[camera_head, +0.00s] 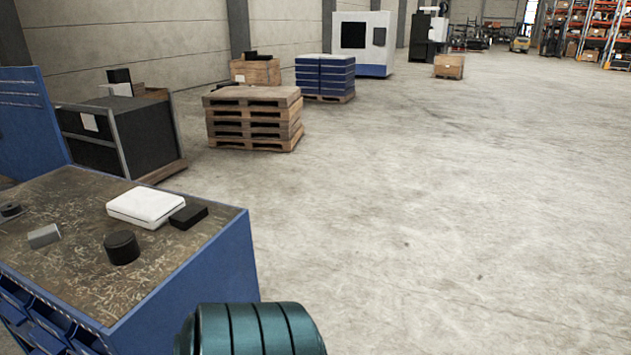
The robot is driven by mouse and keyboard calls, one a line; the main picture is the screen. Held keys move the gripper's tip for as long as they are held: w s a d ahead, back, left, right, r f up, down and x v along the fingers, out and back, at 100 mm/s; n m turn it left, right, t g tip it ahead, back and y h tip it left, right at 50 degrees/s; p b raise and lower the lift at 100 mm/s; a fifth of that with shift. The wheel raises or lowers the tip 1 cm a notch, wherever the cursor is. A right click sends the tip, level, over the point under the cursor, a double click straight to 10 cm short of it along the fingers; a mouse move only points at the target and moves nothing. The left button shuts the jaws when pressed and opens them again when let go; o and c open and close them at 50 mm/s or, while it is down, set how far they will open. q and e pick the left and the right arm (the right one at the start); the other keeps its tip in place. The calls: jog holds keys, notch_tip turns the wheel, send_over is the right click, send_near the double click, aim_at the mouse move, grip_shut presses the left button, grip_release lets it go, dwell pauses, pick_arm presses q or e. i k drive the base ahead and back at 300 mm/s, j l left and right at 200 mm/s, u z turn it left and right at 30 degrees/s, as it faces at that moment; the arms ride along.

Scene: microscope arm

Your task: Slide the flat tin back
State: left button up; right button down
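A white flat box with rounded edges (147,206), which looks like the flat tin, lies on the worn top of the blue workbench (75,198). It is near the bench's far right part, with its lid side up. Its right end is close to a small black block (188,216); I cannot tell whether they touch.
A black cylinder (122,247) stands in front of the tin. A grey block (44,236) and a dark round part (10,210) lie to the left. Stacked wooden pallets (254,118) stand beyond the bench. Open concrete floor (440,210) lies to the right.

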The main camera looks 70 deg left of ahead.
aim_at(151, 209)
jog(key=u, duration=0.5)
jog(key=i+l+u, duration=0.1)
jog(key=u, duration=0.4)
jog(key=i+u, duration=0.1)
jog(key=u, duration=0.4)
jog(key=l+u, duration=0.1)
jog(key=u, duration=0.4)
